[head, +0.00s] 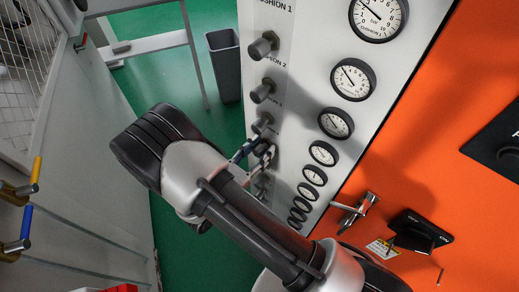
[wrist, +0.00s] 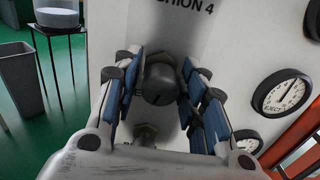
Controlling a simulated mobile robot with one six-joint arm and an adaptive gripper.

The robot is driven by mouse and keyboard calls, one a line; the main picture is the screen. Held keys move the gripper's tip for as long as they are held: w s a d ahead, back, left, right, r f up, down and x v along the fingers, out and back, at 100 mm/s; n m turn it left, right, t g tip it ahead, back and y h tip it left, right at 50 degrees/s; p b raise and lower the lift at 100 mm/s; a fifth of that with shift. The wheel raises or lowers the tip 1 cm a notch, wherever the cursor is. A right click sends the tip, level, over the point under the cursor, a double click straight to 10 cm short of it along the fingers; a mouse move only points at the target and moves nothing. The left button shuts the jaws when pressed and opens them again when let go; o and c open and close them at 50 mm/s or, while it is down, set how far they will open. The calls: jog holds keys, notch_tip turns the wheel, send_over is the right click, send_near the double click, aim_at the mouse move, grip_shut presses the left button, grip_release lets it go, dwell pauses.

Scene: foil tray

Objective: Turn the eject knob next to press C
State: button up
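A dark round knob (wrist: 160,82) sticks out of the light panel in the wrist view, below a label ending in "HION 4". My gripper (wrist: 160,72) has its blue-padded fingers on either side of this knob; the pads look close to it, and contact is not clear. A gauge marked EJECT (wrist: 285,92) sits to the right of the knob. Another knob (wrist: 146,132) shows lower down, partly hidden by my gripper. In the head view my gripper (head: 255,150) is at the knob column, partly hidden behind my arm. No press C label is readable.
In the head view, knobs (head: 262,47) and gauges (head: 353,79) line the panel (head: 310,40) above my gripper. Smaller gauges (head: 312,175) run down beside it. An orange panel (head: 440,160) with a metal handle (head: 356,210) stands right. A grey bin (head: 226,65) stands on the green floor.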

jog(key=c, duration=0.8)
jog(key=shift+o, duration=0.2)
jog(key=shift+r+n+p, duration=0.1)
jog(key=shift+n+p, duration=0.45)
jog(key=shift+n, duration=0.35)
jog(key=shift+n+p, duration=0.35)
jog(key=shift+n, duration=0.75)
jog(key=o, duration=1)
jog(key=shift+o, duration=0.2)
jog(key=v, duration=1.2)
